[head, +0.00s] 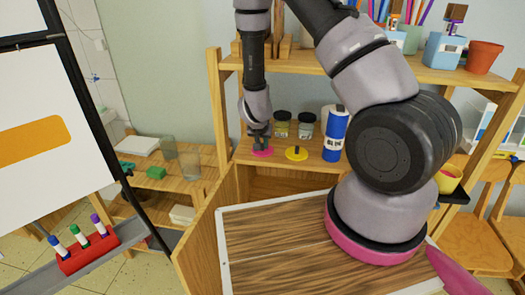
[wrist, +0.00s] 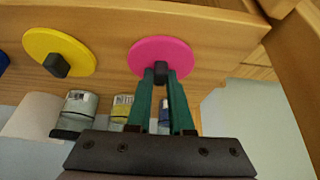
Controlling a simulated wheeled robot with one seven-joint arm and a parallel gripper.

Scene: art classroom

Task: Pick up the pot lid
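Two round discs with dark knobs lie on the wooden shelf, a pink lid (head: 262,153) and a yellow lid (head: 297,154) to its right. In the wrist view the pink lid (wrist: 178,52) is straight ahead and the yellow lid (wrist: 42,43) is to the left. My gripper (head: 260,143) points down at the pink lid. Its green fingers (wrist: 161,73) stand on both sides of the pink lid's knob, which fills the narrow gap between them. I cannot tell whether they press on the knob. The pink lid appears flat on the shelf.
Two small jars (head: 306,124) stand behind the lids, and a blue bottle (head: 335,133) stands to their right. A wooden upright (head: 219,105) is close on the left. Glasses (head: 190,163) stand on the lower side shelf. The shelf front between the lids is clear.

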